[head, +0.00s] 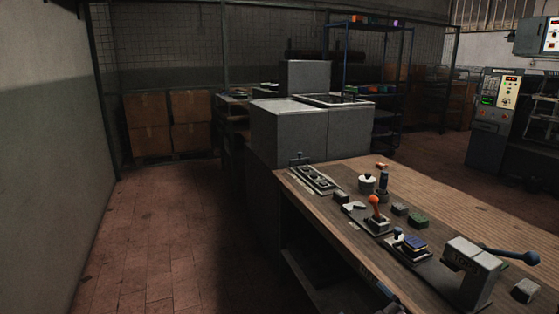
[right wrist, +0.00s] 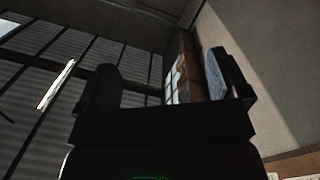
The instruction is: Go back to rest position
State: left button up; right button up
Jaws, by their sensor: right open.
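My right gripper (right wrist: 166,84) shows in the right wrist view with its two dark fingers spread wide apart and nothing between them. It is in the air, pointing toward a wall and a dark panelled or windowed surface. Neither gripper shows in the head view, and my left gripper is in no view. In the head view a grey press (head: 472,268) with a blue-knobbed lever stands at the near right end of the wooden workbench (head: 460,205). A small blue-topped stack (head: 414,243) sits just left of the press.
An orange-knobbed lever fixture (head: 375,211), a green block (head: 418,220) and small grey parts lie along the bench. Grey cabinets (head: 290,135) stand behind it. Cardboard boxes (head: 148,108) are stacked at the back left. The tiled floor (head: 150,240) at left is clear.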

jog(key=s+d+f+m+g+h, duration=0.2)
jog(key=s+f, duration=0.4)
jog(key=s, duration=0.3)
jog(key=s+d+f+m+g+h+p, duration=0.1)
jog(key=s+d+f+m, duration=0.3)
jog(key=s, duration=0.5)
jog(key=s+d+f+m+g+h+p, duration=0.1)
jog(key=s+d+f+m+g+h, duration=0.1)
jog(key=s+f, duration=0.5)
jog(key=shift+s+d+f+m+g+h, duration=0.3)
jog(key=shift+s+d+f+m+h, duration=0.15)
jog(key=shift+s+d, duration=0.4)
